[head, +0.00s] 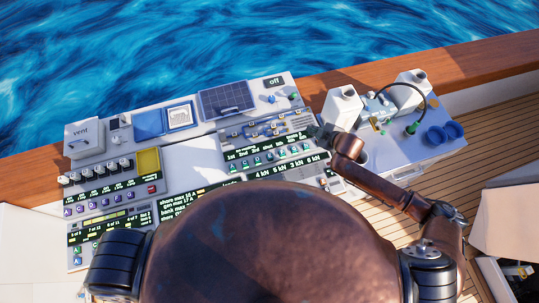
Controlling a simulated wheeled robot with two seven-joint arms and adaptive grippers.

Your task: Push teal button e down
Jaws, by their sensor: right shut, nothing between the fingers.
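A row of small teal buttons (270,157) runs along the panel right of centre, under a dark strip with ordinal labels. Their letters are too small to read, so I cannot tell which one is e or whether any is pressed in. My right gripper (317,132) is at the right end of this panel, just above and right of the row. It is shut with nothing between its fingers. I cannot tell whether its tips touch the panel. My left gripper is not in view; only my left shoulder shows at lower left.
A grey box marked vent (83,137) and a dark solar panel (228,99) stand behind. White jugs (341,108), a dark hose and blue rings (444,134) sit on the right. A wooden rail (350,78) borders the water. Purple buttons (92,208) lie left. My body hides the lower middle.

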